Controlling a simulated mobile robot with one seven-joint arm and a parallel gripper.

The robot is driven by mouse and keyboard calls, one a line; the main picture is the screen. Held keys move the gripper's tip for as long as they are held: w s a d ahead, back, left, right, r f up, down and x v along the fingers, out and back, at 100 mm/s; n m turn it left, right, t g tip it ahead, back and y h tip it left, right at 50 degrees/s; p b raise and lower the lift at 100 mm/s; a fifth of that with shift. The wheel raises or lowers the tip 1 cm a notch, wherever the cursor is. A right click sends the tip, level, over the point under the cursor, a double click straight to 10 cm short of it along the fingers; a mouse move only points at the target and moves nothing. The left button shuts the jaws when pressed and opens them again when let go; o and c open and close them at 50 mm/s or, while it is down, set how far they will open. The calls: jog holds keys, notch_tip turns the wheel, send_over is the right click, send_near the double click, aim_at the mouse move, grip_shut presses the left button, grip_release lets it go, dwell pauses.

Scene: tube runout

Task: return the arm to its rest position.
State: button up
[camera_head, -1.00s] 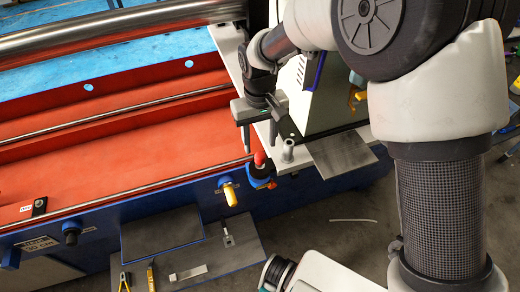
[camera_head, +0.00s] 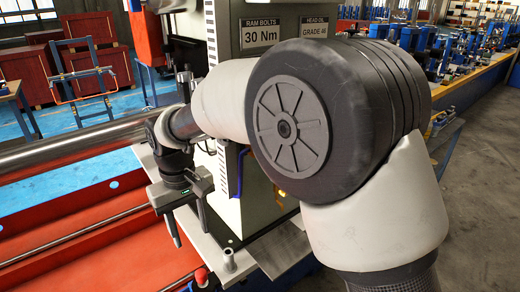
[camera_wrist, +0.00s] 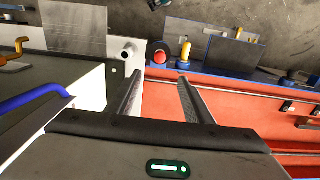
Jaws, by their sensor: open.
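My arm reaches across the right half of the head view, its large dark joint in front of the grey machine. My gripper (camera_head: 192,238) hangs over the edge of a white plate beside the red machine bed (camera_head: 60,235). Its two dark fingers are apart with nothing between them. In the wrist view the open fingers (camera_wrist: 160,78) point toward a red knob (camera_wrist: 160,56) and a yellow handle (camera_wrist: 184,52). A small metal post (camera_head: 229,260) stands on the plate, right of the fingers and apart from them.
The grey machine column (camera_head: 228,35) with label plates stands close behind my arm. A long steel bar (camera_head: 70,146) runs above the red bed at left. A blue-framed cart (camera_head: 85,85) stands farther back. A long bench (camera_head: 470,82) with blue equipment is at back right.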

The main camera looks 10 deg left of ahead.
jog(key=w+d+r+m+t+p, duration=0.1)
jog(key=w+d+r+m+p, duration=0.15)
jog(key=d+r, duration=0.75)
jog(key=w+d+r+m+t+p, duration=0.1)
jog(key=d+r+m+p, duration=0.15)
jog(key=d+r, duration=0.65)
jog(key=s+d+r+m+t+p, duration=0.1)
jog(key=s+d, duration=0.4)
jog(key=d, duration=0.6)
jog(key=s+d+r+m+t+p, duration=0.2)
jog(key=s+d+r+m+p, duration=0.2)
jog(key=d, duration=0.7)
jog(key=shift+s+t+p, duration=0.3)
jog(key=shift+s+p, duration=0.05)
jog(key=shift+s, duration=0.9)
